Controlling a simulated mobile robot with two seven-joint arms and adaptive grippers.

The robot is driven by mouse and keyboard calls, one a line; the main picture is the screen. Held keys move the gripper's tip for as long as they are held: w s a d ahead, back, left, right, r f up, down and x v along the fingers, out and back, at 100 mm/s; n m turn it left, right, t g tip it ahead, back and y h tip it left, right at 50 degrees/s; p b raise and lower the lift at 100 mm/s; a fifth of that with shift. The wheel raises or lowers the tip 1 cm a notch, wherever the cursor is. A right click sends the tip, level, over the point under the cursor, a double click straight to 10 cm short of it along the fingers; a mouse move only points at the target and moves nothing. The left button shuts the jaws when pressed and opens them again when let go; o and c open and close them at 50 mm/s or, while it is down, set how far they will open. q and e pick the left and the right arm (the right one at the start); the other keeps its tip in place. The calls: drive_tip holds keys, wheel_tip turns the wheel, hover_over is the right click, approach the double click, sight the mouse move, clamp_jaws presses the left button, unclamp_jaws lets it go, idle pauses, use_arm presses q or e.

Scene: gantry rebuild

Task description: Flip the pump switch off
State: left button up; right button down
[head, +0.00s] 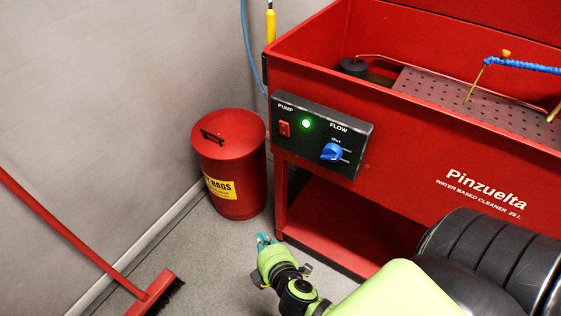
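The red pump switch (285,129) sits under the word PUMP on a black control panel (318,160), on the front of a red parts washer (410,165). A green light (306,124) glows beside the switch. A blue FLOW knob (331,152) is to its right. My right gripper (265,239), lime green with teal tips, is below the panel and apart from the switch. Its tips are small and I cannot tell if they are open or shut. My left gripper is out of view.
A red lidded rag bin (229,150) stands left of the washer. A red broom (150,294) leans at lower left. The washer's lower shelf (335,230) juts out near my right gripper. The space in front of the panel looks clear.

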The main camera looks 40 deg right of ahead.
sight(284, 129)
use_arm(q)
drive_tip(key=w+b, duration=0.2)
drive_tip(key=b, duration=0.1)
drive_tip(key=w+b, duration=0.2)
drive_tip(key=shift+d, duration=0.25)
use_arm(e)
drive_tip(key=d+r+t+h, duration=0.2)
drive_tip(key=r, duration=0.8)
drive_tip(key=s+d+r+t+h, duration=0.1)
drive_tip(key=d+r+t+h, duration=0.2)
drive_tip(key=r, duration=0.7)
drive_tip(key=shift+s+r, duration=0.15)
drive_tip(key=shift+r, duration=0.05)
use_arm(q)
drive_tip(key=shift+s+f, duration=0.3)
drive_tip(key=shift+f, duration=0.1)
use_arm(e)
drive_tip(key=shift+s+d+r+x, duration=0.15)
drive_tip(key=shift+d+x, duration=0.25)
drive_tip(key=shift+x, duration=1.75)
drive_tip(key=shift+s+d+x, duration=0.2)
drive_tip(key=shift+d+x, duration=0.2)
drive_tip(key=shift+x, duration=1.75)
drive_tip(key=shift+s+d+r+x, duration=0.15)
drive_tip(key=shift+d+x, duration=0.25)
drive_tip(key=shift+x, duration=1.7)
